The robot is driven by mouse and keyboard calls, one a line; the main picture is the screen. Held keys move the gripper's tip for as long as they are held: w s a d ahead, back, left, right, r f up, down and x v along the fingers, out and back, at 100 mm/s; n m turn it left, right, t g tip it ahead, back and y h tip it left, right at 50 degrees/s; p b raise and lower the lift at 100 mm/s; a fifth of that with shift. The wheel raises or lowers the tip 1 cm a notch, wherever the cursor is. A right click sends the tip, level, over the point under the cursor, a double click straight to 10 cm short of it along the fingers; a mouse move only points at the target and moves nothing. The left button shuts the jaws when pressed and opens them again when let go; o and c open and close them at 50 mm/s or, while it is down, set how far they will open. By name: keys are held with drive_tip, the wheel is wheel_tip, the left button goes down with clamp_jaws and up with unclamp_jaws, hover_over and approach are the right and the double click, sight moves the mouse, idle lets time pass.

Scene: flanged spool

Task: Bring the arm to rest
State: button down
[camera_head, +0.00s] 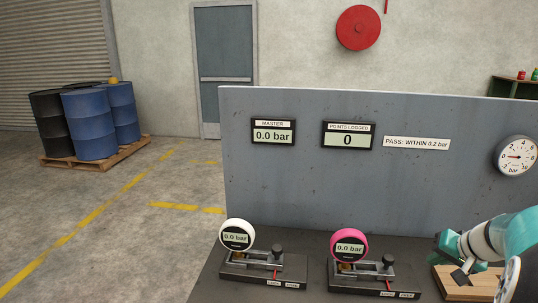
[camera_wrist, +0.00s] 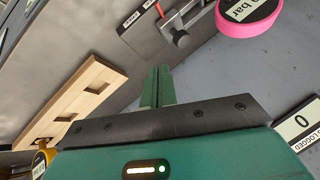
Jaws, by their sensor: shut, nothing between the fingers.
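My gripper (camera_wrist: 158,84) shows in the wrist view with its two green fingers together and nothing between them. It is above the bench, between the wooden slotted block (camera_wrist: 75,105) and the stand of the pink gauge (camera_wrist: 250,18), apart from both. In the head view my teal and white arm (camera_head: 490,240) reaches in at the right edge, over the wooden block (camera_head: 482,285). The fingertips cannot be made out clearly there.
A white gauge (camera_head: 236,235) and the pink gauge (camera_head: 349,246) sit on stands, both reading 0.0 bar. A grey panel (camera_head: 320,190) stands behind, with a dial (camera_head: 516,156). A yellow item (camera_wrist: 41,160) is at the wrist view's lower left.

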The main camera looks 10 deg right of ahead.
drive_tip(key=s+a+r+n+g, duration=0.1)
drive_tip(key=a+r+n, duration=0.15)
drive_tip(key=a, duration=0.85)
drive_tip(key=s+a+r+n+g, duration=0.1)
drive_tip(key=s+a+r, duration=0.15)
drive_tip(key=a, duration=0.75)
drive_tip(key=s+a+n+h, duration=0.1)
drive_tip(key=s+a+n, duration=0.3)
drive_tip(key=s+a, duration=0.7)
drive_tip(key=shift+a+r, duration=0.3)
drive_tip(key=shift+a, duration=0.85)
